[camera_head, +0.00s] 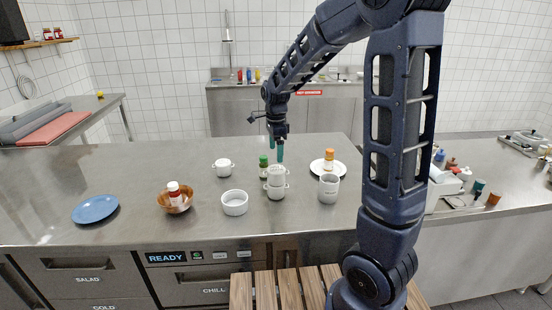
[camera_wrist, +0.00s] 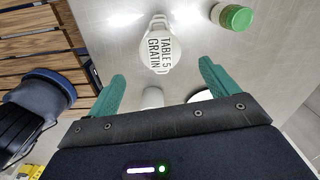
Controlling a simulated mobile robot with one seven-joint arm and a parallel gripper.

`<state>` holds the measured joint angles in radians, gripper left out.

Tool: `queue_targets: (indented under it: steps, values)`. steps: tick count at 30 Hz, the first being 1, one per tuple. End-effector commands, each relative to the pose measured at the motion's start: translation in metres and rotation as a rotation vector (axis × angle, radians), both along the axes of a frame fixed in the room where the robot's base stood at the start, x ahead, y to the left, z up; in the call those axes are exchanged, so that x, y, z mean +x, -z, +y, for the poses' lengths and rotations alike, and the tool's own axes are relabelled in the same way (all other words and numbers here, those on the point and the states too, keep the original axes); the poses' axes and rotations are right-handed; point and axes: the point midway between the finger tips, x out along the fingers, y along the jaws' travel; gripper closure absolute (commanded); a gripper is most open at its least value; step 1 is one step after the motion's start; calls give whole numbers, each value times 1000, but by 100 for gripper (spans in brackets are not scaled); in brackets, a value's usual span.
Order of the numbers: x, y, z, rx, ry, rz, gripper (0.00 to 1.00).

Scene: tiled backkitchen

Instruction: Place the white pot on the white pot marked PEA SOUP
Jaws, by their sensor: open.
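Two white eared pots stand one on the other in the head view, an upper pot (camera_head: 276,173) and a lower pot (camera_head: 276,191). The stack looks upright and level. In the wrist view, a white pot top (camera_wrist: 158,55) reads TABLE 5 GRATIN; it appears to be the upper pot. No PEA SOUP marking is legible. Another small white eared pot (camera_head: 222,168) stands apart to the left. My gripper (camera_head: 276,152) is open and empty above and just behind the stack, clear of it. Its green fingers (camera_wrist: 165,88) are spread wide.
A green-capped jar (camera_head: 263,164) stands close behind the stack; its cap (camera_wrist: 236,17) shows in the wrist view. A white bowl (camera_head: 234,203), a white mug (camera_head: 329,190) and a plate (camera_head: 340,168) with an orange-capped bottle (camera_head: 329,157) stand nearby.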

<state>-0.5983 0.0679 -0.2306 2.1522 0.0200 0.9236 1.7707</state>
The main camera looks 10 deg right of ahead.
Motion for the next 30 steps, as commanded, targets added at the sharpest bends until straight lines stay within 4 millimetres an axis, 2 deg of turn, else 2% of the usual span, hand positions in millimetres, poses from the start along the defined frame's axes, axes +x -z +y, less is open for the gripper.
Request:
queue_targets:
  steps: [5, 11, 21, 30]
  values:
    - [-3, -12, -7, 7, -28, -9, 14]
    - [-27, -41, -43, 38, -204, -58, 14]
    - [-91, -86, -110, 27, -616, -186, 14]
    - [-156, -107, -154, -74, -975, -289, 14]
